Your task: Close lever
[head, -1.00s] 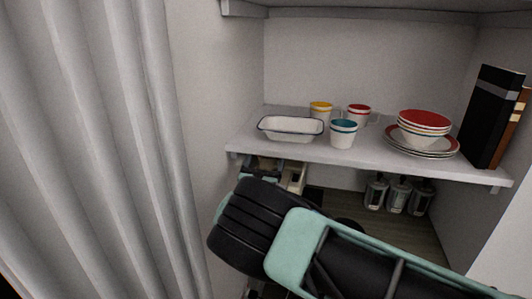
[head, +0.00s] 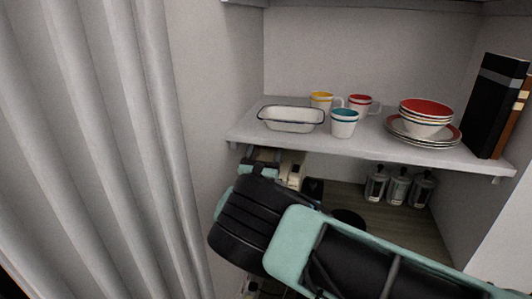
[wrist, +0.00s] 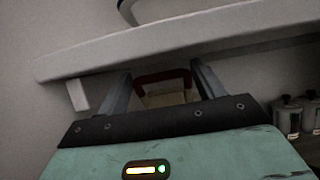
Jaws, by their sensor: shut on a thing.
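In the wrist view, a dark red U-shaped lever handle (wrist: 163,77) spans the space between the two fingers of my gripper (wrist: 164,76). The fingers stand wide apart, shut against the sides of this handle. A pale cream body (wrist: 165,98) shows behind and below it, mostly hidden by my gripper. In the head view, my gripper (head: 262,155) is just under the front left of the shelf, beside the cream appliance (head: 291,167). The handle itself is hidden there by my wrist.
The white shelf (head: 380,150) is close above my gripper. It holds an enamel dish (head: 291,126), several cups, stacked bowls and plates (head: 424,125), and dark books (head: 494,105). Several glass jars (head: 398,187) stand below at the right. A pale curtain (head: 90,150) hangs at the left.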

